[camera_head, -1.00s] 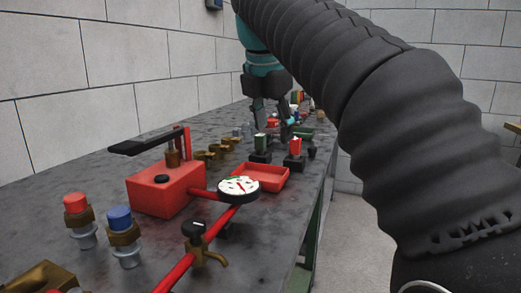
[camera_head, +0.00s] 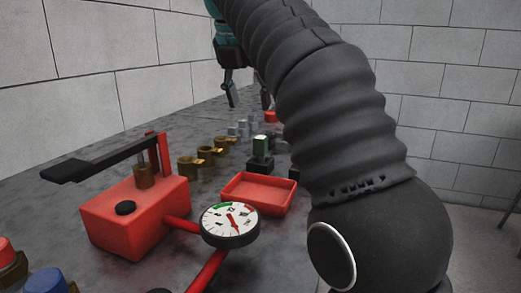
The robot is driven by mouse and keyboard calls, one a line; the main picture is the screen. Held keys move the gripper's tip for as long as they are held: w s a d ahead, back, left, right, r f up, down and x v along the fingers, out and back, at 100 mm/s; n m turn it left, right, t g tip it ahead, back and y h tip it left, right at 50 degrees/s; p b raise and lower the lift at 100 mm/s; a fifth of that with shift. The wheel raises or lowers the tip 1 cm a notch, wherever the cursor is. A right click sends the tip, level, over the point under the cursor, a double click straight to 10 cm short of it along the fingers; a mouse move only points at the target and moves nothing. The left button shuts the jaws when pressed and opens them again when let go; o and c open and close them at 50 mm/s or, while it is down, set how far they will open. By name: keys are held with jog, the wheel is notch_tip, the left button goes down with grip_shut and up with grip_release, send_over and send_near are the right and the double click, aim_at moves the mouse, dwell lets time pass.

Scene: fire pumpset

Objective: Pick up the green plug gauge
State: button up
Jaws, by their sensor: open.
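The green plug gauge (camera_head: 262,146) stands upright in a black base (camera_head: 260,165) on the grey bench, just beyond the red tray. My gripper (camera_head: 248,101) is open and empty, its fingers pointing down. In the picture the fingertips are above the gauge and apart from it; their exact distance in depth is hard to tell. My black-sleeved arm crosses the right half of the view and hides the bench behind it.
A red tray (camera_head: 259,194) lies in front of the gauge. A red pump box (camera_head: 133,215) with a black lever and a round dial (camera_head: 230,225) are nearer. Several brass fittings (camera_head: 205,158) stand left of the gauge. A black base (camera_head: 294,172) shows beside my arm.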

aim_at(259, 138)
jog(key=x, duration=0.8)
jog(key=shift+s+f, duration=0.1)
jog(key=shift+f, duration=0.05)
jog(key=x, duration=0.5)
jog(key=shift+d+b, duration=0.2)
jog(key=shift+b, duration=0.15)
grip_shut()
